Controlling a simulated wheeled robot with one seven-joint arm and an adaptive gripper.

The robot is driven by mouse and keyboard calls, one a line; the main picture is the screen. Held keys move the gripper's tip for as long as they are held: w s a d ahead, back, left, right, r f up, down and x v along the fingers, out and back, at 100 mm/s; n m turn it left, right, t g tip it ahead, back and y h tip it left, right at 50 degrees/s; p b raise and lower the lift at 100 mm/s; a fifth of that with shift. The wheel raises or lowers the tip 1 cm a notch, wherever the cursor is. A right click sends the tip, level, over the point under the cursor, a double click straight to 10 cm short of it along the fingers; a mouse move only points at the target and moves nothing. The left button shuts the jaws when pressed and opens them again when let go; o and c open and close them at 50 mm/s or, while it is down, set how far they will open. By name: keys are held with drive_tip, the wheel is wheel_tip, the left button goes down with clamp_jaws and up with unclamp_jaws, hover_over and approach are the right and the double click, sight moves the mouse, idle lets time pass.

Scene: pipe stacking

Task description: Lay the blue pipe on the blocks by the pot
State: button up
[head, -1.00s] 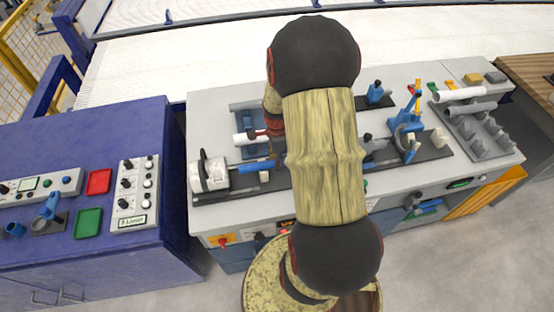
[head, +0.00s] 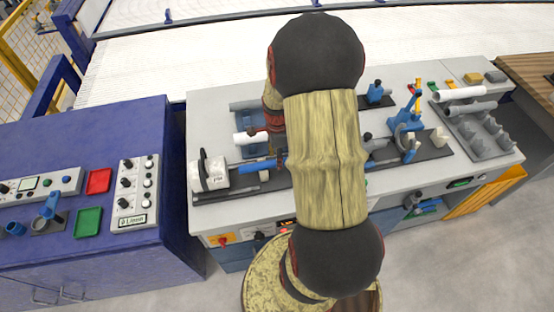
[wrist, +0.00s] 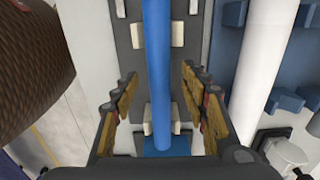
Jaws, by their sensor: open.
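The blue pipe (head: 254,164) lies beside the white pot with a black handle (head: 210,173) on the bench, its right part hidden behind my arm. In the wrist view the blue pipe (wrist: 159,70) runs lengthwise between my fingers. Pale blocks (wrist: 150,35) show under and beside it on a dark plate. The pipe appears to lie over them; contact is hard to see. My gripper (wrist: 162,100) is open around the pipe, with a gap on each side. In the head view my arm hides most of the gripper.
A white pipe (wrist: 262,60) lies close to the right of my gripper, on a blue rack (wrist: 284,100). At the right of the bench are a blue clamp stand (head: 406,125) and a grey rack (head: 482,140) with more pipes. A purple cabinet (head: 110,255) stands at the left.

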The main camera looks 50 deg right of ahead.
wheel_tip(320, 180, up, 11)
drive_tip(key=shift+f, duration=0.15)
idle(0.4)
